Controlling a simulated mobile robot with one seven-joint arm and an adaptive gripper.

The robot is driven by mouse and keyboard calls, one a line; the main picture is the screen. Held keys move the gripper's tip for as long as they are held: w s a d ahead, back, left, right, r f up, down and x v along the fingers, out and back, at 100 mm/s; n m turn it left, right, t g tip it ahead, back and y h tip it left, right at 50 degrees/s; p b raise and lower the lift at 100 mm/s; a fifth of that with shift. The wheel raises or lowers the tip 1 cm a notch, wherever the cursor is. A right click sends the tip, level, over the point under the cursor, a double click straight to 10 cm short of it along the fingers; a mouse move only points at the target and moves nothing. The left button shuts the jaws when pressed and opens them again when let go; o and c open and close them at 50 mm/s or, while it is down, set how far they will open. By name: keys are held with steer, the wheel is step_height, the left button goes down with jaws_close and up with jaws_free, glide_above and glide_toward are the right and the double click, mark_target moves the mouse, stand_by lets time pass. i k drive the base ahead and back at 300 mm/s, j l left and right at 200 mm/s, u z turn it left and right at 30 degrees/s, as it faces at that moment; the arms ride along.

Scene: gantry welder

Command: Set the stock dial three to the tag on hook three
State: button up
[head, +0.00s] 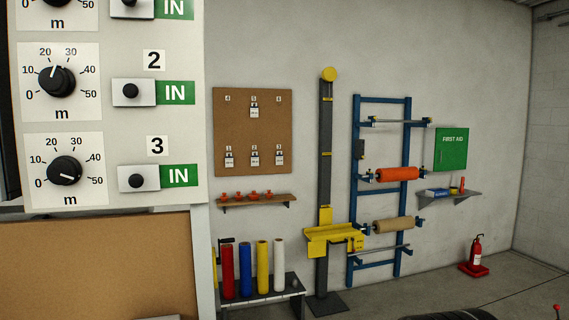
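Stock dial three (66,171) is a black knob on a white plate at the lower left of the head view, beside the number 3 label. Its scale runs from 0 to 50 m, and its white mark appears to point right and slightly down, close to 50. A brown hook board (252,137) hangs on the wall. The tag on hook three (279,160) hangs at its lower right; its writing is too small to read. My gripper is not in view.
Dial two (57,81) sits directly above dial three. A switch (137,180) with a green IN sign is to its right. A brown panel (95,265) lies below. Coloured rolls (245,270), a yellow-headed post (325,170) and a blue rack (355,190) stand along the wall.

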mark_target(65, 170)
steer(key=u, duration=1.35)
steer(key=k+u, duration=0.15)
steer(key=u, duration=0.6)
